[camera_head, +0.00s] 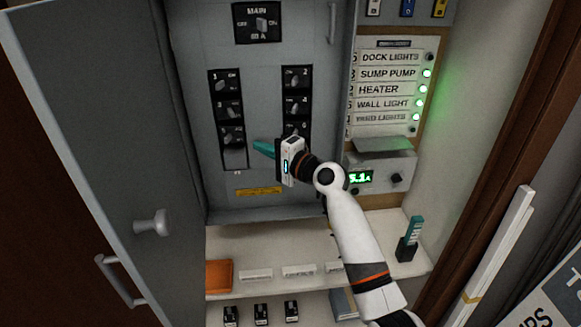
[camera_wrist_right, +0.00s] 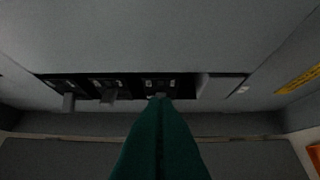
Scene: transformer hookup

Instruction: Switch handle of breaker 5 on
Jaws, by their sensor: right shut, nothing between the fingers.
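Breaker 5 (camera_head: 232,136) is the lowest breaker in the left column of the grey panel (camera_head: 263,60). In the right wrist view breaker 5 (camera_wrist_right: 158,82) is the third of the row, and its handle is partly hidden by my fingertips. I cannot tell which way its handle is set. My right gripper (camera_head: 258,147) is shut and empty, its teal fingers pointing left toward breaker 5. In the right wrist view the shut fingertips (camera_wrist_right: 160,100) lie close in front of that handle; contact cannot be told. My left gripper is not in view.
Breakers 1 (camera_head: 226,82) and 3 (camera_head: 228,108) stand above; a right column (camera_head: 296,103) is partly behind my wrist. The open cabinet door (camera_head: 100,120) bounds the left. A label board (camera_head: 390,90) has three bright green lamps. A shelf (camera_head: 250,240) lies below.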

